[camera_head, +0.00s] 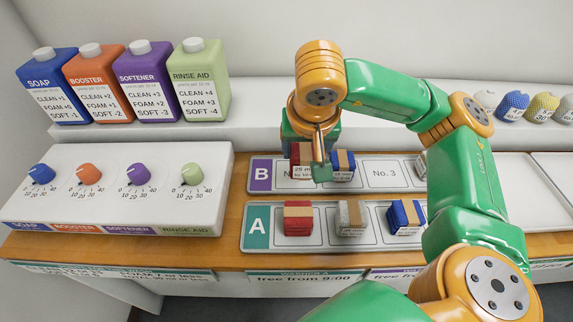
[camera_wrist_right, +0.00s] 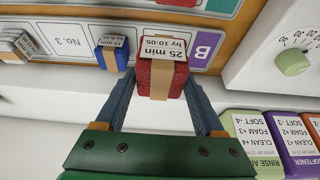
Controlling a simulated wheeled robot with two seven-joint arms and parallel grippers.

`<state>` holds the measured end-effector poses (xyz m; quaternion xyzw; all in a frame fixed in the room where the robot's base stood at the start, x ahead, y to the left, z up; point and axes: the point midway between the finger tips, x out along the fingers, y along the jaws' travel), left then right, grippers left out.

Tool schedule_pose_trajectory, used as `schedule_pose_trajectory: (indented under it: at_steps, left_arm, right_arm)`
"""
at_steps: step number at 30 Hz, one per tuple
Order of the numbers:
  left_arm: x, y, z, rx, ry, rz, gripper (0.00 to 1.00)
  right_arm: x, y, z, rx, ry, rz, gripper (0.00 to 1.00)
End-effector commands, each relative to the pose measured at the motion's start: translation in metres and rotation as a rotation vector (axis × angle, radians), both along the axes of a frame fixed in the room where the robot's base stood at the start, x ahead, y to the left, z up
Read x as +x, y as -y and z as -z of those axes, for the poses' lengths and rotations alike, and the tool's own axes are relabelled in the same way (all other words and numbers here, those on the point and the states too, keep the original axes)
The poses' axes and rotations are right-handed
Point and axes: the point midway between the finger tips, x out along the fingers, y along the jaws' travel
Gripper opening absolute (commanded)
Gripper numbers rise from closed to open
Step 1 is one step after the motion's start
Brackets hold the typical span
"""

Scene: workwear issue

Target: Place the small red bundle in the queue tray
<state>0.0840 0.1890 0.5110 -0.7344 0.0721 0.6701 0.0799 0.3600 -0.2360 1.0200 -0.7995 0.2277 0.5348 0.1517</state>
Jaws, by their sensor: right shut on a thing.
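My right gripper (camera_head: 310,166) points down over the left part of tray B (camera_head: 400,175). It is shut on a red bundle (camera_wrist_right: 162,75) with a tan band and a white label reading "25 min by 10:05". In the head view this bundle (camera_head: 300,152) shows only partly, behind the gripper. It is at the first place beside the purple B label; I cannot tell whether it touches the tray. Another red bundle (camera_head: 298,219) lies at the left of tray A (camera_head: 330,244). My left gripper is out of view.
A blue bundle (camera_head: 344,161) sits close right of the held one in tray B, with a grey bundle (camera_head: 421,163) further right. Tray A also holds grey (camera_head: 350,212) and blue (camera_head: 407,216) bundles. A dial panel (camera_head: 120,160) stands left, with bottles (camera_head: 200,90) behind.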

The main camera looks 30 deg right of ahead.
Motion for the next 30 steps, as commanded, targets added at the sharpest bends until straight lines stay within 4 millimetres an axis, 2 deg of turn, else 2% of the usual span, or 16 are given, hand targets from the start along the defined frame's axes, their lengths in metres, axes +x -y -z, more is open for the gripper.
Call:
schedule_pose_trajectory:
  at_steps: [1, 6, 11, 14, 17, 27, 28, 30]
  left_arm:
    - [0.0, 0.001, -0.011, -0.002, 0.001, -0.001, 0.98]
    - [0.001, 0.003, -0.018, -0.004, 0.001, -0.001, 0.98]
    - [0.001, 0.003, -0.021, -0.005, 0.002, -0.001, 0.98]
    - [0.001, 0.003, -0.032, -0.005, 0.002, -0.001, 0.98]
    - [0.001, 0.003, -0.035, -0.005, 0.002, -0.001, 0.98]
    - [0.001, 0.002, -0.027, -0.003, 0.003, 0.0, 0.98]
    - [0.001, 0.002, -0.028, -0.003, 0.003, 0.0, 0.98]
    - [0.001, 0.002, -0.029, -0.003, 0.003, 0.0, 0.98]
  right_arm:
    - [0.013, 0.007, 0.002, 0.001, -0.008, 0.007, 0.14]
    - [0.045, 0.019, 0.043, -0.001, -0.004, 0.0, 0.14]
    - [0.06, 0.025, 0.063, -0.002, -0.002, -0.001, 0.14]
    - [0.061, 0.026, 0.081, -0.002, -0.005, -0.004, 0.14]
    - [0.061, 0.026, 0.094, -0.001, -0.001, -0.004, 0.14]
    - [0.062, 0.025, 0.101, 0.0, 0.002, -0.003, 0.14]
    - [0.062, 0.025, 0.1, 0.0, 0.001, -0.003, 0.76]
    - [0.062, 0.025, 0.099, 0.0, 0.001, -0.003, 0.95]
